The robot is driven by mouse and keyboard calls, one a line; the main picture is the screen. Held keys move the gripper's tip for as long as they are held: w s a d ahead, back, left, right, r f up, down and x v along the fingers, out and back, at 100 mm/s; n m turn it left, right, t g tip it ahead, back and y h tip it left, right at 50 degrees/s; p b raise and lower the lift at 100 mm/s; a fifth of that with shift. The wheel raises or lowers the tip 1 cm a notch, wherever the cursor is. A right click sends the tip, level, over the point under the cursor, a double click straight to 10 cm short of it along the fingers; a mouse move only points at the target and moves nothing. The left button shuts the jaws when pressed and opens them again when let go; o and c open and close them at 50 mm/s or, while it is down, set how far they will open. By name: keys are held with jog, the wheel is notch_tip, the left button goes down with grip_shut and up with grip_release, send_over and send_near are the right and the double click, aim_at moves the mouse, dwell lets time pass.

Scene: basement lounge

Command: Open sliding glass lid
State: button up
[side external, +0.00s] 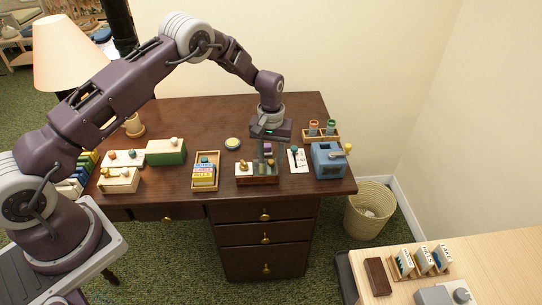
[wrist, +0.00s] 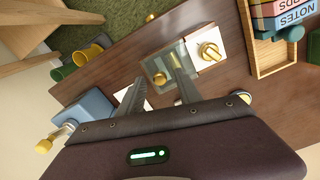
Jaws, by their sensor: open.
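A small wooden box (side external: 268,181) stands near the front of the dark desk, below my gripper. In the wrist view a greenish, see-through glass pane (wrist: 167,58) appears to cover part of it.
A blue device with a yellow knob (side external: 328,163) is to the right, a white card (side external: 298,160) between. A rack with cups (side external: 321,133) stands behind. The desk's rear middle (side external: 200,118) is mostly clear.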

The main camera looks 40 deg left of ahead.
jog(key=shift+c, duration=0.2)
grip_shut()
dwell(1.1)
